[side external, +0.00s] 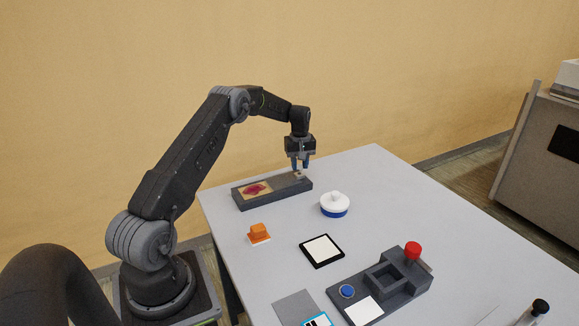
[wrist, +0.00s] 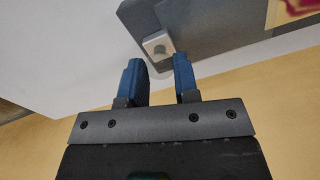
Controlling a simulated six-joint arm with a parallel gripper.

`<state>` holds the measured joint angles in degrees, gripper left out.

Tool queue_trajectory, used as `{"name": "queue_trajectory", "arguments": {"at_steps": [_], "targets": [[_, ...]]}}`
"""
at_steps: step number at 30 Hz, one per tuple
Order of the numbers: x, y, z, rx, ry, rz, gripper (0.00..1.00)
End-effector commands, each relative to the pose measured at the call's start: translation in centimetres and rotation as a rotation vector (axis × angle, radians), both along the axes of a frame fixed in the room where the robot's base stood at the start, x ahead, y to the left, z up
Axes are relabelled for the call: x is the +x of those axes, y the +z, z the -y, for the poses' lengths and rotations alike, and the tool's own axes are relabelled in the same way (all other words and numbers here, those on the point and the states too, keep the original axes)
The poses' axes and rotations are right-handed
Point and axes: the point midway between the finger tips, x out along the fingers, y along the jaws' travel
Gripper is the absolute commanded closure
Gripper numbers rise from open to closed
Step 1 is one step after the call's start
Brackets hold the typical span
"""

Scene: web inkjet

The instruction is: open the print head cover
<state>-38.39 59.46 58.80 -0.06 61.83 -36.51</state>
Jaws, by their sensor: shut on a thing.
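A long dark grey block (side external: 270,200) lies near the far left edge of the table, with a tan panel bearing a red-pink patch (side external: 256,188) on its top left part. A small light square piece with a round grey centre sits at the block's right end; it shows in the wrist view (wrist: 158,45). I cannot tell for sure which part is the print head cover. My gripper (side external: 300,169) points down at this right end, and its blue-grey fingers show in the wrist view (wrist: 159,66) on either side of the small piece. The fingers are shut on it, though the contact is hard to see.
A white and blue round container (side external: 334,205) stands close to the right of the block. An orange piece (side external: 259,232), a black-framed white pad (side external: 321,250) and a grey fixture with a red knob (side external: 400,279) lie nearer. The far right tabletop is clear.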

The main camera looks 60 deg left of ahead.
Motion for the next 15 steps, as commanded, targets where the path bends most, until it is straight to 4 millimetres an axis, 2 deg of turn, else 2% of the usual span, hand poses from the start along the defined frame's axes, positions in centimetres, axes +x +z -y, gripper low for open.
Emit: {"name": "queue_trajectory", "arguments": {"at_steps": [3, 12, 13, 15], "targets": [[0.6, 0.01, -0.1, 0.005, 0.001, 0.003, 1.0], [0.66, 0.03, -0.09, 0.005, 0.001, 0.003, 1.0], [0.66, 0.03, -0.09, 0.005, 0.001, 0.003, 0.71], [0.64, 0.03, -0.09, 0.005, 0.001, 0.003, 0.64]]}}
